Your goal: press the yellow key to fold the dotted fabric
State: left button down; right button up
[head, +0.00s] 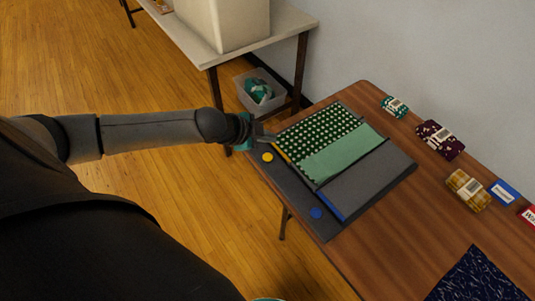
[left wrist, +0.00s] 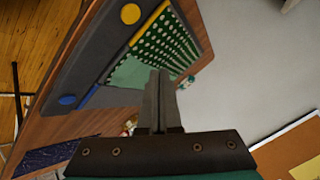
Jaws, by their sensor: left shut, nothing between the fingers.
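The dotted fabric (head: 312,128) lies on a grey folding board (head: 372,183). Its far-left part is dark green with pale dots, and beside it is a plain light green section (head: 345,154). The round yellow key (head: 267,157) is at the board's near-left edge, and a yellow strip runs along the panel beside it. My left gripper (head: 268,138) is shut and empty, just above the yellow key in the head picture and apart from it. In the left wrist view its fingers (left wrist: 160,76) are together, with the yellow key (left wrist: 130,13) beyond them.
A blue key (head: 316,213) is on the board's near edge. Folded fabric bundles, one mustard (head: 468,190), line the wooden table's far side near a blue card (head: 505,193). A dark blue fabric (head: 483,279) lies at lower right. A bin (head: 262,90) stands under another table.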

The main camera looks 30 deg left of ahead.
pick_arm(q)
jog(key=shift+w+a+r, duration=0.2)
jog(key=shift+w+a, duration=0.05)
jog(key=shift+a, duration=0.3)
jog(key=shift+w+a+r, duration=0.15)
jog(key=shift+w+a, duration=0.05)
jog(key=shift+a, duration=0.3)
jog(key=shift+f, duration=0.15)
jog(key=b, duration=0.8)
send_over(264, 158)
notch_tip(264, 158, down, 7)
jog(key=shift+s+f, duration=0.1)
jog(key=shift+f+b, duration=0.45)
jog(key=shift+f, duration=0.15)
